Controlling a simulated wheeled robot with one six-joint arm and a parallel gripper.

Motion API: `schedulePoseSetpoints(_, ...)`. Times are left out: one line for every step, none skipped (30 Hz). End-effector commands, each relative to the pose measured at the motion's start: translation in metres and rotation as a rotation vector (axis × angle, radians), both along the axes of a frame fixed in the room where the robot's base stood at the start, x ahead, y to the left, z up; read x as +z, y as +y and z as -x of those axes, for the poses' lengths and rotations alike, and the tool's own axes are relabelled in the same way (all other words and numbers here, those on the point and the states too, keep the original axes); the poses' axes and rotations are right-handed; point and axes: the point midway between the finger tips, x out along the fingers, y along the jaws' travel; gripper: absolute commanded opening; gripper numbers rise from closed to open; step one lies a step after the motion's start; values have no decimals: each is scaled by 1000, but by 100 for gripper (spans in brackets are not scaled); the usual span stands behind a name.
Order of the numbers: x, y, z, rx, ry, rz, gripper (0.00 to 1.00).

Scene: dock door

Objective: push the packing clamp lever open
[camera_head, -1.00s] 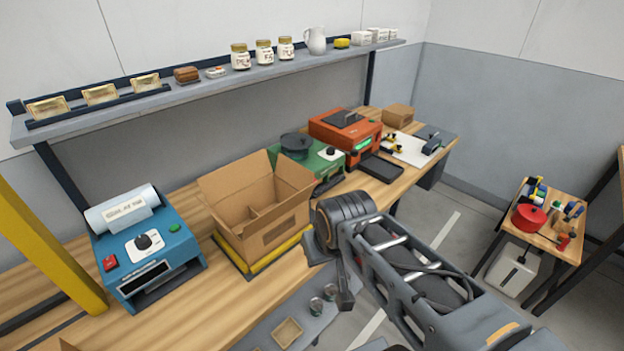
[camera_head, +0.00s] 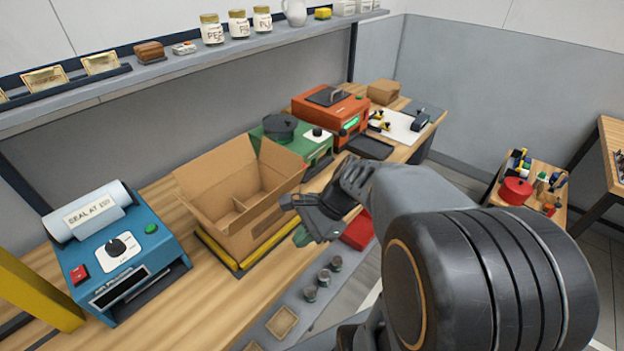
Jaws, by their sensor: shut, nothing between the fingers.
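A white board (camera_head: 400,128) lies at the far right end of the workbench. Small yellow-and-black fittings (camera_head: 379,121) stand at its left edge; they look like the packing clamp, but they are too small for me to tell the lever or its position. My gripper (camera_head: 303,222) is shut and empty. It hangs in front of the open cardboard box's right side, well short of the white board and apart from it. My arm covers the lower right of the view.
The open cardboard box (camera_head: 236,222) sits on a yellow-edged base. A blue sealing machine (camera_head: 125,258), a green machine (camera_head: 312,145) and an orange machine (camera_head: 325,112) stand along the bench. A dark flat plate (camera_head: 370,146) lies before the board. A shelf (camera_head: 170,75) runs above.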

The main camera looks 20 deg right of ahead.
Motion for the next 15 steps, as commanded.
schedulePoseSetpoints(-15,-8,-12,-222,149,-163,0)
schedulePoseSetpoints(-17,-12,-20,-346,233,-262,0)
schedulePoseSetpoints(-20,-21,-32,-502,344,-397,0)
schedulePoseSetpoints(-21,-29,-40,-608,424,-497,0)
schedulePoseSetpoints(-23,-38,-49,-705,500,-598,0)
schedulePoseSetpoints(-25,-52,-59,-821,597,-731,0)
schedulePoseSetpoints(-26,-64,-65,-897,662,-828,0)
schedulePoseSetpoints(-28,-77,-72,-963,723,-923,0)
schedulePoseSetpoints(-31,-93,-78,-1038,800,-1044,0)
schedulePoseSetpoints(-32,-106,-82,-1085,851,-1130,0)
schedulePoseSetpoints(-35,-118,-85,-1123,896,-1210,0)
schedulePoseSetpoints(-37,-133,-88,-1162,948,-1309,0)
schedulePoseSetpoints(-39,-144,-89,-1185,984,-1376,0)
schedulePoseSetpoints(-41,-153,-90,-1203,1013,-1436,0)
schedulePoseSetpoints(-43,-165,-90,-1221,1046,-1506,0)
